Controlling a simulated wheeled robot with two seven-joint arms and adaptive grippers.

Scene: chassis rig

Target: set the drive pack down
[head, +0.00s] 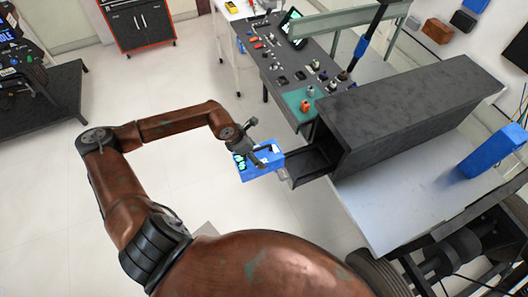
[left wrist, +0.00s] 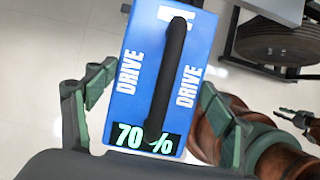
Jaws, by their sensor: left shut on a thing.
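The drive pack (head: 246,172) is a blue box marked DRIVE, with a dark handle along its top and a lit 70 % readout. In the left wrist view the drive pack (left wrist: 150,75) fills the upper middle. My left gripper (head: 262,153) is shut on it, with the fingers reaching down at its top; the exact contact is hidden. In the head view the pack is held out over the floor, just left of an open dark tray (head: 308,163). A small dark gripper-like shape at the right edge of the wrist view may be my right gripper (left wrist: 300,120); its jaws are unclear.
The tray juts from a long dark housing (head: 410,110) on a pale table (head: 400,215). Another blue block (head: 493,150) stands on that table at right. A grey bench (head: 285,65) with several small parts lies behind. Open floor is at left.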

